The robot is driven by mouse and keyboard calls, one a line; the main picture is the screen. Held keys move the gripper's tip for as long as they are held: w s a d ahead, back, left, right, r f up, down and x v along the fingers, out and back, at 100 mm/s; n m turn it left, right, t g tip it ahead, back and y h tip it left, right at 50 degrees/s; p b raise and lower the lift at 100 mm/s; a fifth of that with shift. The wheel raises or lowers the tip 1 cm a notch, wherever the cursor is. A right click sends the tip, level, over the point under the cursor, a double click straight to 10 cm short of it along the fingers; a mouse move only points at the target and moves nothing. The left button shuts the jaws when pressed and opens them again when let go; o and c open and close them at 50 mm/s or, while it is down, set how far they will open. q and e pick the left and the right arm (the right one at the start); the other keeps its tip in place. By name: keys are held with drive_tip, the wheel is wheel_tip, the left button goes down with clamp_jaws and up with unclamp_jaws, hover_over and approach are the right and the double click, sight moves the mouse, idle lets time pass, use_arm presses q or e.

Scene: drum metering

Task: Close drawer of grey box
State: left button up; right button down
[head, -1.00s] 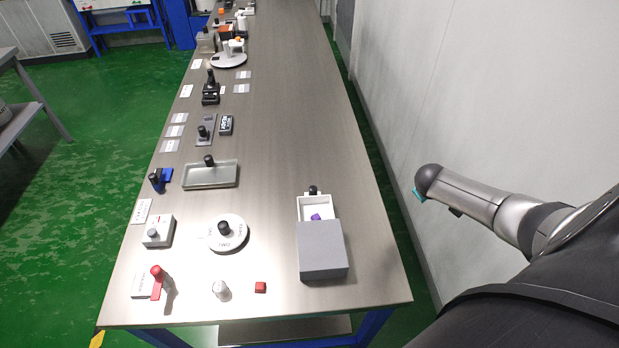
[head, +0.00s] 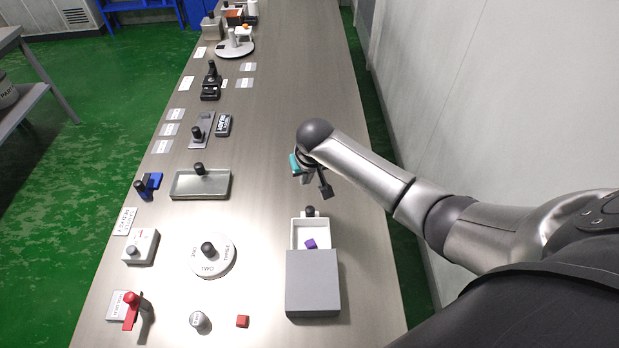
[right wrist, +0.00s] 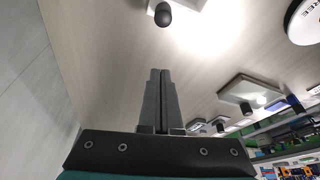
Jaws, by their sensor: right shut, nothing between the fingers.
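The grey box (head: 312,283) sits on the near right part of the table. Its white drawer (head: 297,235) is pulled out on the far side, with a purple cube (head: 310,243) inside. A black knob (head: 310,211) is on the drawer's far end, and it also shows at the top of the right wrist view (right wrist: 163,15). My right gripper (head: 326,192) hangs above the table, beyond the knob and apart from it. Its fingers (right wrist: 160,85) are together and empty in the right wrist view. My left gripper is not in view.
A white lettered dial (head: 212,268), a red cube (head: 242,321) and a grey cylinder (head: 200,321) stand left of the box. A shallow tray (head: 182,184) and several other fixtures line the left side. The table (head: 290,80) is clear beyond my right gripper. A wall runs along the right.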

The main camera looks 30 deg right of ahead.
drive_tip(key=b+x, duration=0.3)
drive_tip(key=x, duration=0.5)
drive_tip(key=shift+f, duration=0.25)
drive_tip(key=s+p, duration=0.2)
drive_tip(key=s, duration=0.1)
drive_tip(key=shift+a+r, duration=0.15)
drive_tip(key=shift+r, duration=0.1)
drive_tip(key=shift+s+a, duration=0.1)
drive_tip(key=shift+s, duration=0.3)
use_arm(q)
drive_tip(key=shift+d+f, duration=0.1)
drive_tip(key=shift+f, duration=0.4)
use_arm(e)
drive_tip(key=shift+f, duration=0.1)
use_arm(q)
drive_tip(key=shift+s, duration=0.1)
use_arm(e)
drive_tip(key=shift+s, duration=0.1)
